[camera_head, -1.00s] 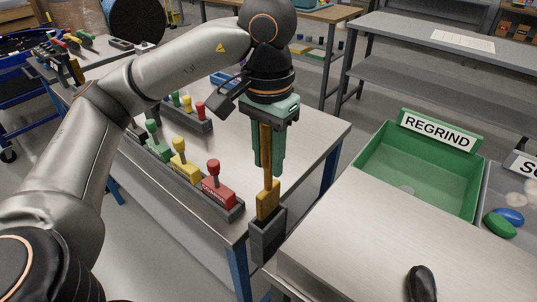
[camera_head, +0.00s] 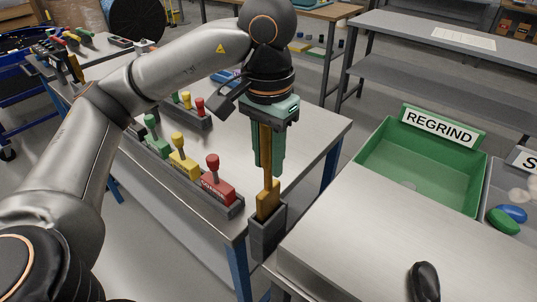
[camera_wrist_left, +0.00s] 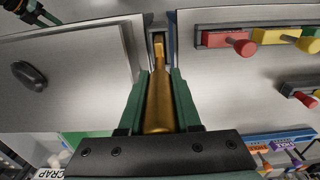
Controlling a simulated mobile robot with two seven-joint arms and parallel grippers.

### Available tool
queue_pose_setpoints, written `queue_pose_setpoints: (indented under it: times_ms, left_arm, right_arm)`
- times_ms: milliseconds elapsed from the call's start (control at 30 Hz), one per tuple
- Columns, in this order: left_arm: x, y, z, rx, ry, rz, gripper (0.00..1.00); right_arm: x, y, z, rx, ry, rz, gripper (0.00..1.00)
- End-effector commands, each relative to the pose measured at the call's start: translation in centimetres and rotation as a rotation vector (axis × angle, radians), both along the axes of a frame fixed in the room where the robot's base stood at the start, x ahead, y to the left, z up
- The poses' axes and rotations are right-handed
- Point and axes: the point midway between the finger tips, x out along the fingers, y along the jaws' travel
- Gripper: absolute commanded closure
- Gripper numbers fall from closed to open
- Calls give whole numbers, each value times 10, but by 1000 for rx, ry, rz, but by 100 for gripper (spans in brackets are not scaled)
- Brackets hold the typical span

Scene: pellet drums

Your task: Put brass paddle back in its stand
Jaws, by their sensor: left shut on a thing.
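The brass paddle (camera_head: 267,198) is upright below my left gripper (camera_head: 268,170), which is shut on its upper part. The paddle's wide lower end meets the mouth of the dark grey stand (camera_head: 268,238) and appears to be inside it; the depth is hidden by the stand's walls. In the left wrist view the paddle (camera_wrist_left: 160,100) lies between my green fingers (camera_wrist_left: 160,78), its far end lined up with the narrow stand (camera_wrist_left: 157,38).
A rack with green, yellow and red-handled blocks (camera_head: 183,165) stands left of the stand on the steel table. The green REGRIND bin (camera_head: 408,185) is at right. A black rounded object (camera_head: 425,283) lies on the near steel surface, which is otherwise mostly clear.

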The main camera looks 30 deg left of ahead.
Motion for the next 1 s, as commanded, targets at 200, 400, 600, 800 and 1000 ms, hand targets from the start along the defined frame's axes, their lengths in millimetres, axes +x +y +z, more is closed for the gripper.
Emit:
queue_pose_setpoints:
  times_ms: [200,400,600,800,1000]
  left_arm:
    - [0,0,-6,0,-1,0,100]
    - [0,0,-11,0,-1,0,100]
    - [0,0,-16,0,-1,0,100]
    - [0,0,-21,0,-1,0,100]
    - [0,0,-26,0,-1,0,100]
  right_arm:
    - [0,0,-6,0,0,0,50]
    - [0,0,-10,0,0,0,50]
    - [0,0,-15,0,0,0,50]
    - [0,0,-19,0,0,0,50]
    - [0,0,-24,0,0,0,50]
